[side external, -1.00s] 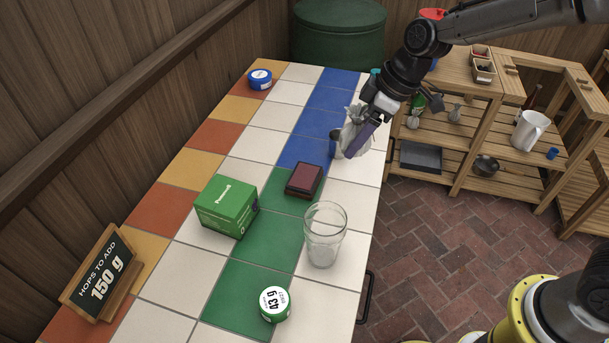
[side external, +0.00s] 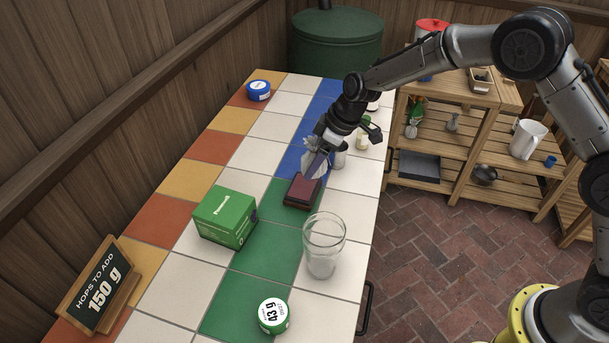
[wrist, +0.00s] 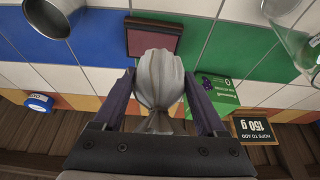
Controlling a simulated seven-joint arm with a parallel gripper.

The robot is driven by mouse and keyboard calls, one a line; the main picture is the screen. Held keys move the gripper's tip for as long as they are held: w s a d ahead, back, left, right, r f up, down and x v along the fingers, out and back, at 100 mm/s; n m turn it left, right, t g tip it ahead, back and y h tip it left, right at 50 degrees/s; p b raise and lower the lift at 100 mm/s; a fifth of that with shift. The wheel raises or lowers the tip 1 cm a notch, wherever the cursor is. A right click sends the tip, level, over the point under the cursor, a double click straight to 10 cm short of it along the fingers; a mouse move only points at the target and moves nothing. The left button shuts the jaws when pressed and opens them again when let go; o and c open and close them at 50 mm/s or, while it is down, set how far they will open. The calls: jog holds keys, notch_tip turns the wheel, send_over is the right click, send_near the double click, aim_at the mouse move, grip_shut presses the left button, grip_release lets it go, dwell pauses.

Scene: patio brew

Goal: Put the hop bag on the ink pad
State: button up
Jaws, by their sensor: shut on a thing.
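The hop bag (wrist: 160,80) is a pale grey cloth bag, gathered at its neck. My gripper (wrist: 160,105) is shut on it, one finger on each side in the wrist view. In the side external view my gripper (side external: 318,160) holds the bag (side external: 311,146) close to the far edge of the ink pad. The ink pad (side external: 302,190) is a dark red-brown rectangular block on a green tile; it also shows in the wrist view (wrist: 153,39), just beyond the bag. The side external view does not show clearly whether bag and pad touch.
A clear glass (side external: 323,247) and a green box (side external: 226,216) stand near the pad. A metal cup (side external: 340,156) is just right of my gripper. A green-rimmed tin (side external: 273,315), a blue tin (side external: 258,90) and a sign (side external: 97,286) stand farther off.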

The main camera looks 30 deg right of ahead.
jog(key=w+f, duration=0.1)
jog(key=f, duration=0.1)
jog(key=w+a+f, duration=0.1)
jog(key=w+f, duration=0.1)
jog(key=shift+w+f, duration=0.2)
jog(key=shift+f, duration=1.45)
jog(key=shift+f, duration=0.15)
jog(key=o, duration=1.3)
jog(key=shift+c, duration=0.2)
jog(key=v, duration=1.2)
jog(key=shift+r, duration=0.2)
